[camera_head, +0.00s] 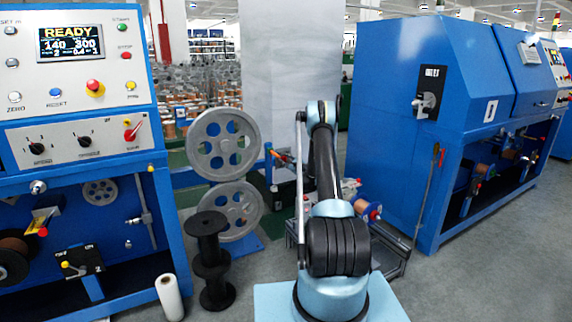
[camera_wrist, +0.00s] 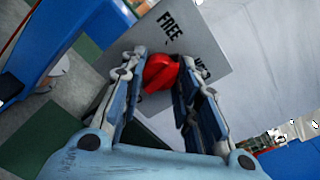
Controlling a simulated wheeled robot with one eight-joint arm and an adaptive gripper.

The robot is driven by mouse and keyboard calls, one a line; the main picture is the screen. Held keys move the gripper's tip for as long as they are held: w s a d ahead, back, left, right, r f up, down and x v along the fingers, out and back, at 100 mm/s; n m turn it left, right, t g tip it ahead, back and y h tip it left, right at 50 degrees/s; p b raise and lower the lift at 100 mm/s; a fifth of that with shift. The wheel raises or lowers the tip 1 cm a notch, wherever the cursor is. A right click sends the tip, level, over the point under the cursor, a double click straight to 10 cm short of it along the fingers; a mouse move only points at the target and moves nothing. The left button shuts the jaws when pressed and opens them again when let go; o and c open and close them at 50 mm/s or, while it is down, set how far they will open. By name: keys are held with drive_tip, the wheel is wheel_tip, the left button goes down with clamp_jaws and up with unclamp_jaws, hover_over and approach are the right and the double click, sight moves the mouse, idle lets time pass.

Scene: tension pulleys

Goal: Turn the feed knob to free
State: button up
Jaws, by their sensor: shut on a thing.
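The red feed knob (camera_wrist: 160,73) sits on a grey label plate (camera_wrist: 215,55) in the wrist view. "FREE" is printed on the plate above the knob; a second word at the right is partly hidden by a finger. My gripper (camera_wrist: 162,80) has its two fingers on either side of the knob, shut on it. The knob's lower part and its pointer direction are hard to tell. In the head view my arm reaches away toward the pulley stand, and the gripper and knob cannot be made out there.
A blue frame (camera_wrist: 60,40) runs beside the plate at left in the wrist view. In the head view, two grey pulley wheels (camera_head: 222,145) stand left of my arm, with a black spool stack (camera_head: 210,258) in front. A blue machine (camera_head: 400,120) stands at right.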

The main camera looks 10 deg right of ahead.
drive_tip(key=n, duration=0.6)
drive_tip(key=shift+s+a+n+h, duration=0.1)
drive_tip(key=shift+a+n+h, duration=0.1)
drive_tip(key=shift+n+h, duration=0.15)
idle(0.5)
drive_tip(key=o, duration=1.1)
drive_tip(key=shift+f, duration=0.1)
drive_tip(key=shift+c, duration=0.2)
drive_tip(key=shift+d, duration=0.1)
drive_tip(key=f+v, duration=0.1)
drive_tip(key=v, duration=1.1)
drive_tip(key=shift+r, duration=0.4)
